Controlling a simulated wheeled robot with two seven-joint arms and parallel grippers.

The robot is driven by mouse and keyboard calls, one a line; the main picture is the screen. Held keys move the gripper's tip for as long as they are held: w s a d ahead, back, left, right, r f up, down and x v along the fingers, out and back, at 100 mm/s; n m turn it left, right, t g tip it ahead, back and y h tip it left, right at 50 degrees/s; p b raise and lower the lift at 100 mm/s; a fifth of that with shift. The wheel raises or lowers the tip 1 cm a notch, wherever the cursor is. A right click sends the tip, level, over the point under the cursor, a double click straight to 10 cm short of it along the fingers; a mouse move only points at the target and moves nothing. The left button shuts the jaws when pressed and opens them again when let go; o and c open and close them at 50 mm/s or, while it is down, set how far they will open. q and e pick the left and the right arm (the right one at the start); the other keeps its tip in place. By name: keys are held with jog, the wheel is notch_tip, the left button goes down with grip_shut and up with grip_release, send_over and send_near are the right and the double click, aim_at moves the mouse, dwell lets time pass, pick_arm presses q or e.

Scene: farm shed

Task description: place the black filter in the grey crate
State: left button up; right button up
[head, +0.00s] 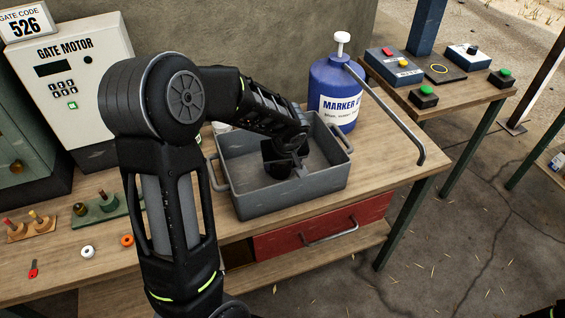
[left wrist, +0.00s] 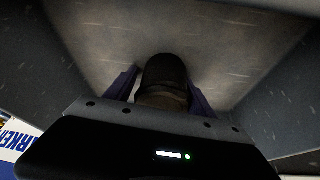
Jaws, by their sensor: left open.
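The grey crate (head: 290,196) stands on the wooden workbench, with a handle at each end. My left arm reaches over it and my left gripper (head: 287,166) is down inside the crate. In the left wrist view, the black filter (left wrist: 166,72), a dark cylinder with a brownish lower part, stands between the open fingers (left wrist: 163,88). The grey crate floor and walls (left wrist: 235,45) surround it. Whether the filter touches the floor or the fingers cannot be made out. In the head view the gripper and filter merge into one dark shape.
A blue marker jug (head: 330,82) with a bent tube stands behind the crate's right end. The gate motor box (head: 72,80) is at the back left. Small pegs, a red key (head: 33,268) and rings (head: 127,240) lie left. A red drawer (head: 320,226) is below.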

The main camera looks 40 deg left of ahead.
pick_arm(q)
jog(key=shift+s+a+f, duration=0.2)
jog(key=shift+s+f, duration=0.35)
jog(key=shift+a+r+p, duration=0.1)
jog(key=shift+r+p, duration=0.6)
jog(key=shift+p, duration=0.4)
jog(key=shift+r, duration=0.3)
jog(key=v, duration=1.1)
jog(key=shift+w+d+r+b, duration=0.3)
jog(key=shift+b, duration=0.15)
